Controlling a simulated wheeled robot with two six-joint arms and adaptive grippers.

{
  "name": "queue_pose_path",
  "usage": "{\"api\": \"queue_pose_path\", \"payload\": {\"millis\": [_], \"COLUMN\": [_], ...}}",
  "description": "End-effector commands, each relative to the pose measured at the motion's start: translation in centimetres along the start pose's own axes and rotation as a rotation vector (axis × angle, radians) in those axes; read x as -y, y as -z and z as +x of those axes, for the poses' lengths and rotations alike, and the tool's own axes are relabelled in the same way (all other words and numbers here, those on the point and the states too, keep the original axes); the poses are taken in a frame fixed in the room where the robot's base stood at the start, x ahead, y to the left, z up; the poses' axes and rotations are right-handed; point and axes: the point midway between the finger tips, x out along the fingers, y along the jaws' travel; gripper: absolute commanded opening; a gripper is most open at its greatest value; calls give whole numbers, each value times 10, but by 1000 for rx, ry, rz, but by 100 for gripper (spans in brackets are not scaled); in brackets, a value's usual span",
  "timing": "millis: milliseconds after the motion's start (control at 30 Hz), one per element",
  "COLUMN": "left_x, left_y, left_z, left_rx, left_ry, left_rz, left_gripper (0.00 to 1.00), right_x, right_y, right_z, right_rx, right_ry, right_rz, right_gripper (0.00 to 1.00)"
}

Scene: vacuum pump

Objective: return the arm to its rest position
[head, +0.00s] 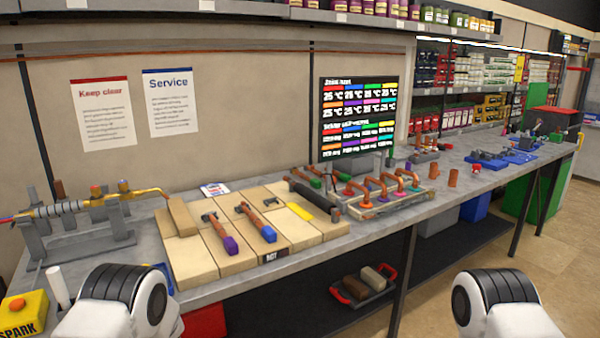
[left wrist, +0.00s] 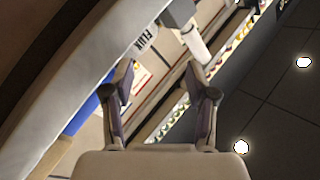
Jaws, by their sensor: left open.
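My left gripper (left wrist: 160,88) shows in the left wrist view with its two fingers apart and nothing between them. Behind the fingers are a slanted grey edge, a label that seems to read "FLUX" and a white cylinder (left wrist: 195,45), all apart from the fingers as far as I can tell. In the head view only white and black links of my arms show at the bottom left and bottom right. Both grippers are out of the head view, and my right gripper shows nowhere.
A long grey workbench (head: 213,292) runs across the head view. It carries pale bricks (head: 193,262) with copper pieces, a pipe rack (head: 75,243) and a wooden tray (head: 390,209). A yellow SPARK box (head: 24,318) is near my left arm. The floor (head: 535,255) at right is clear.

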Motion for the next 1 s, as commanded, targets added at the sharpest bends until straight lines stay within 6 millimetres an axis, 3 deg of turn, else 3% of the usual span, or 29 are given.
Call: {"api": "queue_pose_path", "payload": {"millis": [33,100,167,233,300,400,500,600,967,1000], "left_x": [-11,-24,-26,-18,2,43,82,100,100,100], "left_y": [-37,-89,-132,-177,-215,-253,-272,-281,-283,-283], "left_z": [-14,-47,-84,-134,-185,-255,-306,-331,-331,-331], "left_rx": [21,86,177,310,464,696,898,1061,1105,1105], "left_ry": [-163,-418,-620,-829,-1009,-1209,-1328,-1356,-1317,-1317], "left_rz": [58,114,154,198,238,295,341,340,305,305], "left_gripper": [57,57,57,57,57,57,57,57,57,43], "right_x": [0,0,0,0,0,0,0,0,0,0], "right_y": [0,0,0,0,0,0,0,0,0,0], "right_z": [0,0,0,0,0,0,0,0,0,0], "right_rx": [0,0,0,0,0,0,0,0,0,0], "right_ry": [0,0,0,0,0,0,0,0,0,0], "right_rz": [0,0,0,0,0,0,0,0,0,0], "right_gripper": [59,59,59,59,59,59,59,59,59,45]}}
